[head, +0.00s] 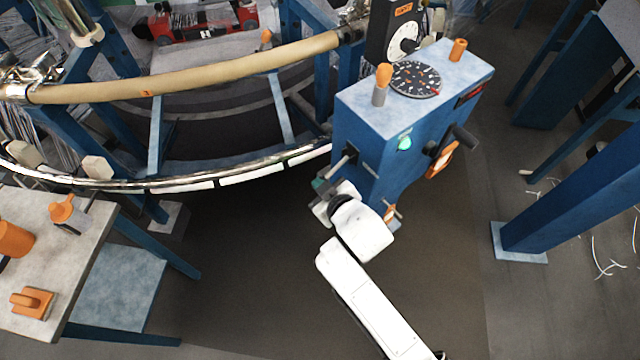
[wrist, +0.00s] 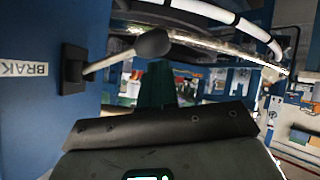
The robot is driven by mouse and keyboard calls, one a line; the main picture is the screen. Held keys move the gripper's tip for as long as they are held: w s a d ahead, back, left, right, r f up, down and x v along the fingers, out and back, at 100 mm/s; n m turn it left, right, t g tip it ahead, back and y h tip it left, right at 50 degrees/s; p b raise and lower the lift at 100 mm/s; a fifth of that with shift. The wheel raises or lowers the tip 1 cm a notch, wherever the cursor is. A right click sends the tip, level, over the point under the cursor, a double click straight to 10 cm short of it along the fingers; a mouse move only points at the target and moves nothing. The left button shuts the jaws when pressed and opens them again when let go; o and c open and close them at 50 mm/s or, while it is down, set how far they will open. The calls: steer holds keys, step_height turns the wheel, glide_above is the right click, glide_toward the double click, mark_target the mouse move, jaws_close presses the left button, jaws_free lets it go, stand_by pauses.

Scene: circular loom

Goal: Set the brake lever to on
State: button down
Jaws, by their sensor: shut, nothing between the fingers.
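The brake lever (wrist: 108,62) is a pale rod with a dark round knob, set in a black square mount on a blue cabinet side. In the wrist view it sticks out rightward and slightly up from the mount, beside a white label (wrist: 25,69) reading "BRAK", cut off by the frame edge. My gripper (wrist: 157,82) is shut and empty, its greenish fingers just below the knob; I cannot tell whether they touch it. In the head view my gripper (head: 320,188) is at the left side of the blue cabinet (head: 360,135), close to the lever (head: 343,162).
The cabinet top carries a dial (head: 414,79) and orange-capped controls. A green lamp (head: 404,143) and a black handle are on its front. The loom's curved rail (head: 230,180) runs left of my gripper. A table (head: 60,250) stands at left, a blue post at right.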

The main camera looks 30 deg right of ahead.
steer(key=shift+f+b, duration=0.35)
steer(key=shift+f, duration=0.55)
steer(key=shift+s+d+f, duration=0.1)
steer(key=shift+f, duration=0.15)
steer(key=shift+s+r, duration=0.1)
